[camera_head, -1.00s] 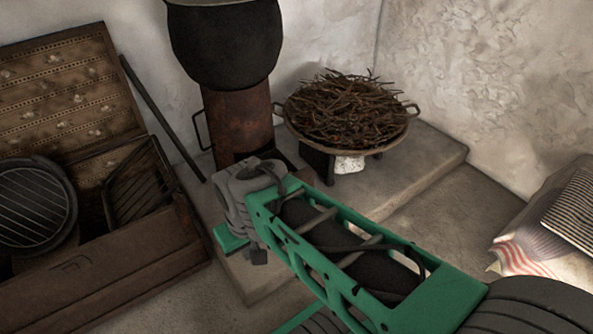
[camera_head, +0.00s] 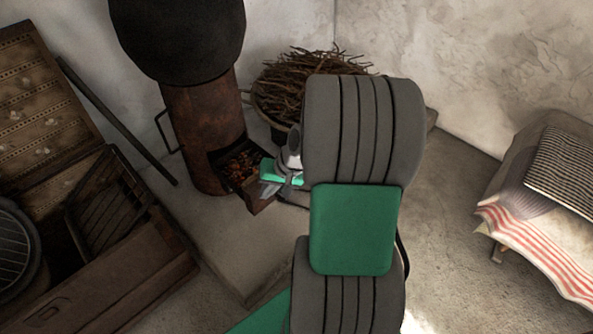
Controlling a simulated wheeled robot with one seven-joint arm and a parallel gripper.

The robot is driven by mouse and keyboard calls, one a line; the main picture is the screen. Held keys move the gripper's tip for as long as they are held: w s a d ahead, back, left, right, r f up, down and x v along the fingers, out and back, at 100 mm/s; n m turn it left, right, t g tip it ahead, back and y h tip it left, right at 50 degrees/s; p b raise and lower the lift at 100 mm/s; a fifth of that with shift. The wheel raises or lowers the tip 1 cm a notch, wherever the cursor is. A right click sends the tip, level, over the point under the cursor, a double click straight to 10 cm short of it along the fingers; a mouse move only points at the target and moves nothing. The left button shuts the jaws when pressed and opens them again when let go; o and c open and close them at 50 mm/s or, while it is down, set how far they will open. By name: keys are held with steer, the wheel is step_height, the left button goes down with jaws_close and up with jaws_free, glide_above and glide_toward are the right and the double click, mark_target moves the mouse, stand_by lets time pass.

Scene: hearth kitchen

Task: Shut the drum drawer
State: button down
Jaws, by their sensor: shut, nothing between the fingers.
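The rusty drum (camera_head: 203,120) stands on the stone ledge, with a dark round pot on top. Its drawer (camera_head: 262,200) sticks out from the low opening toward the lower right, and glowing embers or coals (camera_head: 240,166) show in the opening behind it. My gripper (camera_head: 270,184) is at the drawer's outer end, on its right side. It is small in view and partly covered by my arm, and its fingers are shut with nothing seen between them. I cannot tell whether it touches the drawer.
A wide pan of twigs (camera_head: 300,75) stands behind my arm. An open wooden chest (camera_head: 110,265) with grates fills the left, and a dark rod (camera_head: 115,120) leans beside the drum. A cloth-covered seat (camera_head: 545,200) is at right. The floor between is clear.

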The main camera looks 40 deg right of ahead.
steer(key=s+d+f+m+t+h, duration=0.15)
steer(key=d+f+m+t, duration=0.3)
steer(key=d, duration=0.45)
steer(key=s+d+f+m+t, duration=0.25)
steer(key=d+m, duration=0.35)
steer(key=d, duration=0.3)
steer(key=w+r+b+x, duration=0.1)
steer(key=b+x, duration=0.1)
steer(key=x, duration=0.5)
steer(key=r+b+x, duration=0.1)
steer(key=b+x, duration=0.2)
steer(key=x, duration=0.3)
steer(key=shift+w+d+t, duration=0.2)
steer(key=shift+w+t, duration=0.1)
steer(key=shift+w, duration=0.45)
steer(key=shift+w, duration=0.1)
